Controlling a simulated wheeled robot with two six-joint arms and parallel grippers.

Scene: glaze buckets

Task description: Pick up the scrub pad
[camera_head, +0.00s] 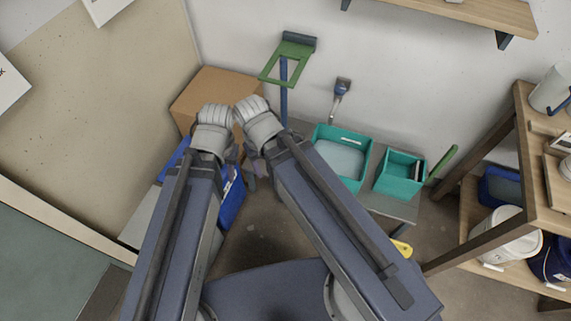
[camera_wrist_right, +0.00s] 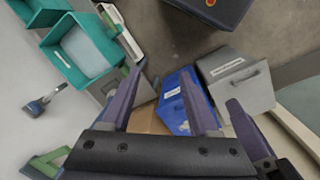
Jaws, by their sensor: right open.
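I cannot make out a scrub pad for certain in either view. My left gripper (camera_head: 231,158) is partly hidden behind its own wrist, above the blue bin (camera_head: 232,197), and its jaw opening does not show. My right gripper (camera_wrist_right: 160,74) is open in the right wrist view, with two purple fingers apart and nothing seen between them. In the head view the two wrists are close together in front of the cardboard box (camera_head: 208,82). A purple finger at the right of the wrist view appears to be my left gripper's.
Two teal bins (camera_head: 357,178) (camera_head: 391,190) stand on a grey surface along the wall. A green frame tool (camera_head: 268,72) and a brush-like tool (camera_head: 338,92) are near the wall. A grey drawer-like box (camera_wrist_right: 238,82) is beside the blue bin.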

